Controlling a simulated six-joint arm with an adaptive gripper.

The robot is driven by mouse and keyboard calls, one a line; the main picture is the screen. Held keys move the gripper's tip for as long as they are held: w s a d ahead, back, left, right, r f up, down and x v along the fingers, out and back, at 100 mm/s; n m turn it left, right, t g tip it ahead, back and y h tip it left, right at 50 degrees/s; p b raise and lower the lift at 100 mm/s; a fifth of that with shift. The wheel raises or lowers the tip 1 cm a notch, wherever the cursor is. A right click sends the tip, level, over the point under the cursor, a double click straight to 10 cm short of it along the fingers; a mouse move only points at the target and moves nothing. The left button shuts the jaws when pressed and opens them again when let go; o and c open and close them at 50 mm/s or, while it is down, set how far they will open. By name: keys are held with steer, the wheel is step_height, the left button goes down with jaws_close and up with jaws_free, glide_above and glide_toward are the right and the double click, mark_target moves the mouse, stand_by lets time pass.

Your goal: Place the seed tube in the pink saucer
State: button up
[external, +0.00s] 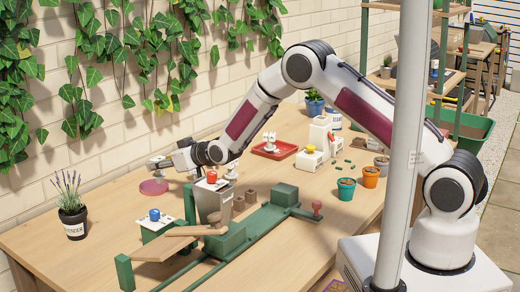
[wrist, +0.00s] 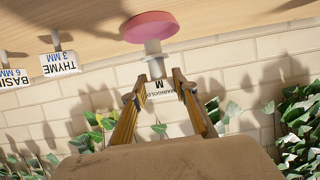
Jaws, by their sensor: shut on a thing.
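The pink saucer (external: 153,187) lies on the wooden table near the wall. In the wrist view it shows at the top (wrist: 150,27). My gripper (external: 163,162) is above the saucer in the external view. In the wrist view, my gripper's two fingers (wrist: 161,77) are closed around the pale seed tube (wrist: 153,48). A white card (wrist: 162,88) reading "MARIGOLD" shows at the tube. The tube overlaps the saucer's edge in the wrist view; whether they touch I cannot tell. In the external view the tube is too small to make out clearly.
A white stand with a blue knob (external: 155,222) and a green frame (external: 230,240) are in front. A lavender pot (external: 74,222) stands at left.

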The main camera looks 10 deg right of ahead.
steer(key=shift+f, duration=1.4)
steer(key=o, duration=1.1)
steer(key=shift+s+d, duration=0.1)
steer(key=v, duration=1.1)
steer(key=shift+s+d+r, duration=0.25)
